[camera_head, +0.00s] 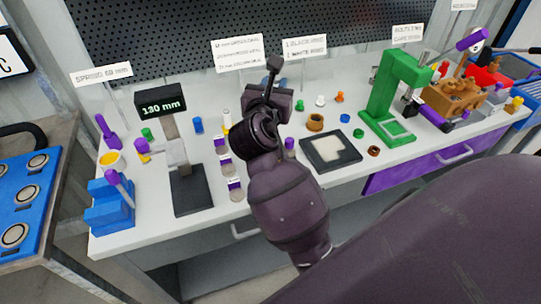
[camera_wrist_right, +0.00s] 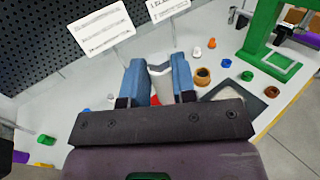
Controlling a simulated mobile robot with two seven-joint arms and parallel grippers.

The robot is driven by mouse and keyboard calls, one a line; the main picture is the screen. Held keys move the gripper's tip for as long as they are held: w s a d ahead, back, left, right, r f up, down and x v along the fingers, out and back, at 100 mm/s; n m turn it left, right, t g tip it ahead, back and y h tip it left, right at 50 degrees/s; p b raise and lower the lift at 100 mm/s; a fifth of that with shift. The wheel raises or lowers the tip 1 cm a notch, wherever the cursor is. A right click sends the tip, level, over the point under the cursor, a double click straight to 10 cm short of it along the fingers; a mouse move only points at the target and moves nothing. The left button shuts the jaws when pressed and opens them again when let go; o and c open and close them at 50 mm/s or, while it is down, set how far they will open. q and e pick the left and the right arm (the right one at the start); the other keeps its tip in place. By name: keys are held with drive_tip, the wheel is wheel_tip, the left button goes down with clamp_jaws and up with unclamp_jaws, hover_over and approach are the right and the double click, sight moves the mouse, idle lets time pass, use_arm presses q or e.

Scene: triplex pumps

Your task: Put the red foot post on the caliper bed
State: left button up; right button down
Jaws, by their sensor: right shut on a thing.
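My right gripper (camera_head: 275,84) is above the middle of the bench, near its back. In the right wrist view its blue fingers (camera_wrist_right: 161,68) are shut on a pale grey post (camera_wrist_right: 162,86) with a bit of red at its lower end, the red foot post. The post is hidden behind the gripper in the head view. The caliper stands left of the gripper, with a black display (camera_head: 161,102) reading about 130 mm and a grey block on its column. Its dark base plate (camera_head: 191,192) looks bare. My left gripper is not in view.
Several purple-marked posts (camera_head: 228,168) stand between the caliper and my right arm. A blue block stand (camera_head: 110,203) is at the left front. A dark pad with a pale square (camera_head: 331,150) and a green press (camera_head: 388,95) are to the right. Small coloured parts are scattered around.

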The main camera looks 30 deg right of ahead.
wheel_tip(320, 180, down, 18)
drive_tip(key=b, duration=0.5)
drive_tip(key=shift+f+b, duration=0.3)
drive_tip(key=shift+f, duration=0.1)
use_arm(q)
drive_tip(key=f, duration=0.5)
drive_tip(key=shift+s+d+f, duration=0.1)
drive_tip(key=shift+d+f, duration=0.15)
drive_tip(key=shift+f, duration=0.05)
use_arm(e)
drive_tip(key=shift+r, duration=0.1)
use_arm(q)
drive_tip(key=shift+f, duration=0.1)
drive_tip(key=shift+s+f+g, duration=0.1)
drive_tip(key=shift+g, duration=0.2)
use_arm(e)
drive_tip(key=c, duration=0.9)
unclamp_jaws()
drive_tip(key=shift+f, duration=0.2)
